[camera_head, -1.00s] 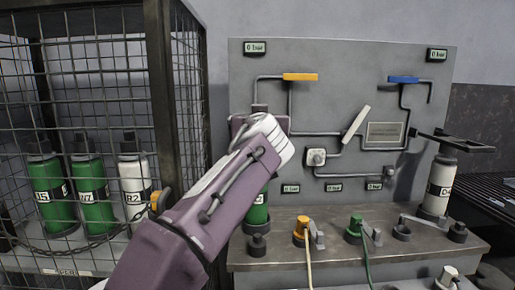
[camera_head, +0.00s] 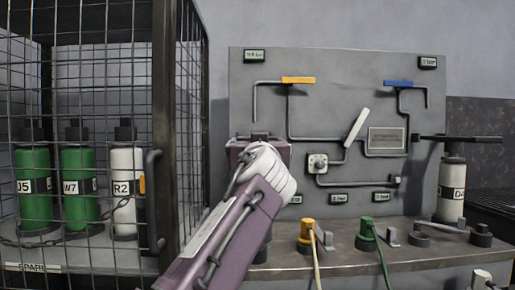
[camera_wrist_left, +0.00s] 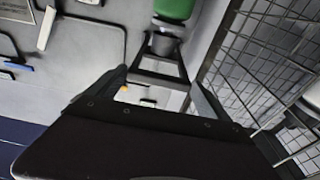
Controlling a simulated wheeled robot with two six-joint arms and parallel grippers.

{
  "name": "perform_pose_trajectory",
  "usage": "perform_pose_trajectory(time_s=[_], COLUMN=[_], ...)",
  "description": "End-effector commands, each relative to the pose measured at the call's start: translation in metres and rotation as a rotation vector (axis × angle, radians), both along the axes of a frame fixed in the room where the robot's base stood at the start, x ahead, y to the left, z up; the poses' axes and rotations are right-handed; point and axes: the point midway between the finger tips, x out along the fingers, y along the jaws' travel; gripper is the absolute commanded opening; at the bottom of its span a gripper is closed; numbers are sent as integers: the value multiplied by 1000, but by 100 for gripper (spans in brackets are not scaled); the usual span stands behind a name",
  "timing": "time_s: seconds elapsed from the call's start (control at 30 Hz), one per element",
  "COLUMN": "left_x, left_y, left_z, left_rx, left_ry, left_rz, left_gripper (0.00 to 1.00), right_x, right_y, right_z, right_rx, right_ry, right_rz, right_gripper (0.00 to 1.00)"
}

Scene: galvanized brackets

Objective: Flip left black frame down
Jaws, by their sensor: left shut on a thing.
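The left black frame (camera_wrist_left: 160,68) shows in the left wrist view between the fingers of my left gripper (camera_wrist_left: 158,92), which is shut on it. A green bottle (camera_wrist_left: 174,8) with a dark cap is just beyond the frame. In the head view my purple and white left arm covers the frame, the fingertips and most of that bottle's place. A second black frame (camera_head: 460,138) at the right lies flat, level with the top of a white bottle (camera_head: 451,188). My right gripper is not in view.
A grey panel (camera_head: 240,85) with pipes, an orange handle (camera_head: 298,80), a blue handle (camera_head: 398,83) and a white lever (camera_head: 356,125) stands behind. A mesh cage (camera_head: 164,80) with bottles is close on the left. Orange (camera_head: 306,230) and green (camera_head: 366,228) plugs with cables stand on the ledge.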

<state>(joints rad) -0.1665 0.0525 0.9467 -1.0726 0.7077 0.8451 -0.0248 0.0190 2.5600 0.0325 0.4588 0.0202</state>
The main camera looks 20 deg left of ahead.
Motion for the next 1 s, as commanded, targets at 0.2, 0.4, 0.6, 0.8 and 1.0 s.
perform_pose_trajectory(time_s=[0.2,0.4,0.6,0.8,1.0], left_x=[4,4,3,-14,-54], left_y=[0,0,0,-10,-29], left_z=[-9,-10,-7,-12,-20], left_rx=[-5,-6,-4,-4,-5], left_ry=[19,21,15,10,13], left_rz=[3,3,1,-3,-4], left_gripper=[18,93,100,100,100], right_x=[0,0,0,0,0], right_y=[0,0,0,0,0], right_z=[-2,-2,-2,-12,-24], right_rx=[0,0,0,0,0], right_ry=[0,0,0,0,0], right_rz=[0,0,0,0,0], right_gripper=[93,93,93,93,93])
